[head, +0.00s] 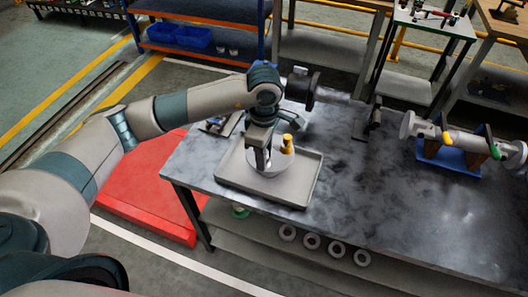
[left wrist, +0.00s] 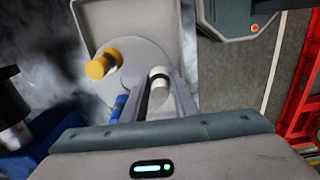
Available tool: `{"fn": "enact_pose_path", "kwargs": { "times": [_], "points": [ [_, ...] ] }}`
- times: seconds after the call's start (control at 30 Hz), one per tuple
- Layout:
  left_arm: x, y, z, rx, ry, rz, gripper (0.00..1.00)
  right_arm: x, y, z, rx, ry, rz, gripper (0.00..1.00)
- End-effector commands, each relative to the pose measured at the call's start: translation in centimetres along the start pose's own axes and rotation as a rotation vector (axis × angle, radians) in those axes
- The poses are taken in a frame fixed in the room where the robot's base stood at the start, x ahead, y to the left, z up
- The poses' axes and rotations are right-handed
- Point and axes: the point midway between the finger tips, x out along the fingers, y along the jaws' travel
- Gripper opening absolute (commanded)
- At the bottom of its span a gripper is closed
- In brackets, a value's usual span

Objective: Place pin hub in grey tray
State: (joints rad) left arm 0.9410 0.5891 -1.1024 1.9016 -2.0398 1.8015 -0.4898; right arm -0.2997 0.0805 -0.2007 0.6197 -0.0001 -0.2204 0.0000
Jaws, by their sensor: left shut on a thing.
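The pin hub (head: 279,166) is a round light-grey disc with upright pins, over the inside of the grey tray (head: 262,198) on the table. A yellow pin shows on its right side in the head view. In the left wrist view the hub (left wrist: 135,58) shows yellow, white and blue pins, with the tray (left wrist: 181,22) around it. My left gripper (head: 261,164) points down and is shut on the hub at its white pin; the fingers (left wrist: 158,86) hide part of it. I cannot tell whether the hub touches the tray floor. My right gripper is not in view.
The dark metal table (head: 350,195) has free room right of the tray. A shaft assembly on a blue stand (head: 450,158) is at the right. Metal machine parts (head: 300,88) stand at the back edge. A red platform (head: 145,190) is on the floor at left.

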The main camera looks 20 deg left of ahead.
Motion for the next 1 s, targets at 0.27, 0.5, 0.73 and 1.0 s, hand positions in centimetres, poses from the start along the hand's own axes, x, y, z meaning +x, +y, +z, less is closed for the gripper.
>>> {"fn": "enact_pose_path", "kwargs": {
  "times": [0.27, 0.5, 0.73, 1.0],
  "points": [
    [0.1, 0.0, 0.0, 0.000, 0.000, 0.000, 0.36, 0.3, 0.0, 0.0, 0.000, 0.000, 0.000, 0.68],
    [0.1, 0.0, 0.0, 0.000, 0.000, 0.000, 0.45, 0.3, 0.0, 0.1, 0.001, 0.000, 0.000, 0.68],
    [-0.1, 0.0, 0.0, 0.000, 0.000, 0.000, 0.45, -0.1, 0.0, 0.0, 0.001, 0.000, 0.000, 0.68],
    [-2.4, 0.1, 0.0, 0.001, 0.000, 0.005, 0.45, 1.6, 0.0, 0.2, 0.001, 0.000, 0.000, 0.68]
  ]
}}
